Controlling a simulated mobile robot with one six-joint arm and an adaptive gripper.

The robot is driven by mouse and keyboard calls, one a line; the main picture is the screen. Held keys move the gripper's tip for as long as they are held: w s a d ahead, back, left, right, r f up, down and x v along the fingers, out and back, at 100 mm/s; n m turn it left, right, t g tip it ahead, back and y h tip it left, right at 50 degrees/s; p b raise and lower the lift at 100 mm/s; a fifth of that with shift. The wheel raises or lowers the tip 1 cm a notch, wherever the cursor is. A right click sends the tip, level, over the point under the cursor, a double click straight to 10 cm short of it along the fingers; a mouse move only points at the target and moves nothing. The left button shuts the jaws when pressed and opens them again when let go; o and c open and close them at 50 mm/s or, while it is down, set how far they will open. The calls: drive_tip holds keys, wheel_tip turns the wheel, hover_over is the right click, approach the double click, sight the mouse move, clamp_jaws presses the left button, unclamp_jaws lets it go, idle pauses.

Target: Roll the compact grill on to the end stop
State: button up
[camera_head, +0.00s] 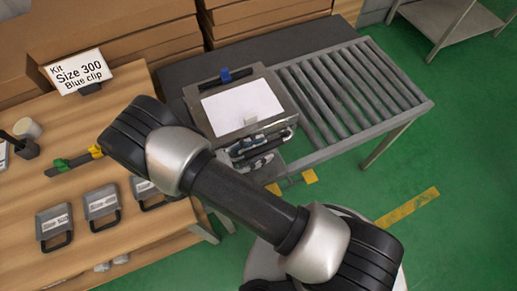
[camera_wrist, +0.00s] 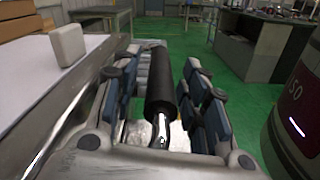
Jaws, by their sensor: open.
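The compact grill (camera_head: 212,127) is a metal box with a white top panel, a blue clip at its back and a small white block near its front edge. It stands at the left end of the roller conveyor (camera_head: 350,88). My gripper (camera_head: 258,150) is at the grill's front side. In the wrist view my gripper (camera_wrist: 160,72) is open, with a finger on each side of the grill's black handle (camera_wrist: 160,85) on its chrome bracket. The white block (camera_wrist: 67,45) shows at upper left there. I cannot make out the end stop clearly.
Bare rollers lie to the right of the grill. A wooden table (camera_head: 20,185) at left holds a kit sign (camera_head: 80,73) reading "Size 300, Blue clip" and several labelled cases. Cardboard boxes (camera_head: 120,30) stand behind. Green floor (camera_head: 455,160) is open at right.

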drive_tip(key=v, duration=1.2)
drive_tip(key=shift+r, duration=0.1)
idle(0.4)
